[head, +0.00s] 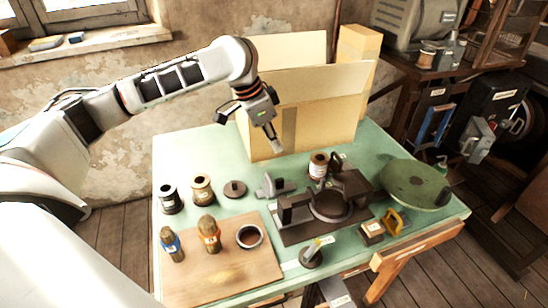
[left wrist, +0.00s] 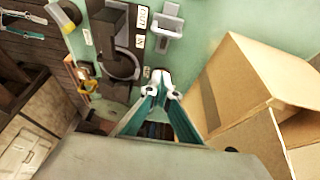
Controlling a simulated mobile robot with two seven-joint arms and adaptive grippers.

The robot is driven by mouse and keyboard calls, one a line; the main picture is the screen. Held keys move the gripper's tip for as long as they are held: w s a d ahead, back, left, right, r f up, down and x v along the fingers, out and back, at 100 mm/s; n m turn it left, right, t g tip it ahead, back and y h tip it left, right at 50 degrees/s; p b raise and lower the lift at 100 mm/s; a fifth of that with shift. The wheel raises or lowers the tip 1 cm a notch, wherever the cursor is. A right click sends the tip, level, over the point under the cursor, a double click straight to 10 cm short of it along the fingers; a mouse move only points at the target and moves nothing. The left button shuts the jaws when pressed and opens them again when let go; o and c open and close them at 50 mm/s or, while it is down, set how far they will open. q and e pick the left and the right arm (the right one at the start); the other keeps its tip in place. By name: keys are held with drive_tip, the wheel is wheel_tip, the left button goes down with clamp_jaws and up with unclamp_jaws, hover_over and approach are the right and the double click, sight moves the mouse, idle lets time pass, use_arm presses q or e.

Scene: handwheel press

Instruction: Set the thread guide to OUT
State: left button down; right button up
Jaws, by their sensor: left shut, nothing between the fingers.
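My left gripper (head: 276,146) is shut and empty, pointing down above the table in front of the cardboard box. Its closed fingers (left wrist: 160,82) also show in the left wrist view. The dark press (head: 328,205) with a round ring stands right of and below the gripper; it also shows in the left wrist view (left wrist: 122,66). Small white labels (left wrist: 142,18) lie along the press's edge, too small to read. I cannot tell for sure which part is the thread guide. A grey bracket (head: 272,188) sits beside the press, apart from the gripper. My right gripper is not in view.
The open cardboard box (head: 310,118) stands close behind the gripper. A spool (head: 318,165) stands behind the press, and a green disc (head: 414,182) lies right. Several spools and jars stand on the left, some on a wooden board (head: 228,280). Green tabletop (head: 210,150) is free at back left.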

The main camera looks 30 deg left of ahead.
sight(267, 178)
use_arm(q)
drive_tip(key=f, duration=0.9)
drive_tip(key=shift+w+d+f, duration=0.1)
drive_tip(key=shift+w+f, duration=0.15)
drive_tip(key=shift+f, duration=0.05)
drive_tip(key=shift+s+a+f, duration=0.1)
drive_tip(key=shift+s+a, duration=0.2)
drive_tip(key=shift+s, duration=0.1)
drive_tip(key=shift+s+a, duration=0.1)
drive_tip(key=shift+s+a, duration=0.75)
drive_tip(key=shift+s, duration=0.1)
drive_tip(key=v, duration=1.2)
